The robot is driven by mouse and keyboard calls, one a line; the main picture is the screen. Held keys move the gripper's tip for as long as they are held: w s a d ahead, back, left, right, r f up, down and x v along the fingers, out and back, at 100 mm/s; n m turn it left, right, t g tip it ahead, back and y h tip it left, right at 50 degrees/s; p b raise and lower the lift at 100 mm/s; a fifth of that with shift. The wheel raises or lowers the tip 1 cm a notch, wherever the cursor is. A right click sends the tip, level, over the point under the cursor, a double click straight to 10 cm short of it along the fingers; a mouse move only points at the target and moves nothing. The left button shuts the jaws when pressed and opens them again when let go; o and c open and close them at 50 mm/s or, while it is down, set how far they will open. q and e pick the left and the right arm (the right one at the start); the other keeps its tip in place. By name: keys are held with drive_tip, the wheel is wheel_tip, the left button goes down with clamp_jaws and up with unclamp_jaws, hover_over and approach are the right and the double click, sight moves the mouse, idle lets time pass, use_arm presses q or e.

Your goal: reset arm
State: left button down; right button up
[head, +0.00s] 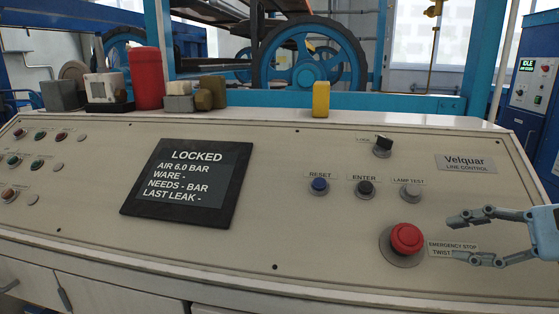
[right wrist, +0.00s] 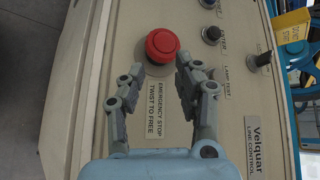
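My right gripper (head: 462,236) is open and empty at the right of the control panel, to the right of the red emergency stop button (head: 407,238). In the right wrist view, its two fingers (right wrist: 157,85) are spread, and the red button (right wrist: 162,45) is just beyond the fingertips, apart from them. The "twist to free" label (right wrist: 156,112) shows between the fingers. The panel screen (head: 185,184) reads LOCKED, air 6.0 bar. A blue reset button (head: 319,186), a black enter button (head: 365,188) and a lamp test button (head: 411,192) sit above the red button. My left gripper is out of view.
A dark key-type switch (head: 382,145) and a yellow block (head: 321,99) are near the panel's back edge. A red cylinder (head: 146,78) and several blocks stand at the back left. A blue machine with a wheel (head: 308,70) is behind. The panel's lower middle is clear.

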drive_tip(key=s+a+f+n+g+h, duration=0.35)
drive_tip(key=s+a+f+n, duration=0.45)
drive_tip(key=s+f+n, duration=0.35)
drive_tip(key=s+d+n+g+h, duration=0.1)
drive_tip(key=s+d+n+h, duration=0.35)
drive_tip(key=s+h, duration=0.4)
drive_tip(key=s+d+f+g+y, duration=0.1)
drive_tip(key=s+f, duration=0.1)
drive_tip(key=f, duration=1)
drive_tip(key=s+d+f+g, duration=0.1)
drive_tip(key=d+f, duration=0.1)
drive_tip(key=f, duration=1.1)
drive_tip(key=s+f+g+b, duration=0.1)
drive_tip(key=s+f, duration=1.7)
drive_tip(key=s, duration=0.1)
drive_tip(key=shift+s+d+f, duration=0.15)
drive_tip(key=shift+d, duration=0.3)
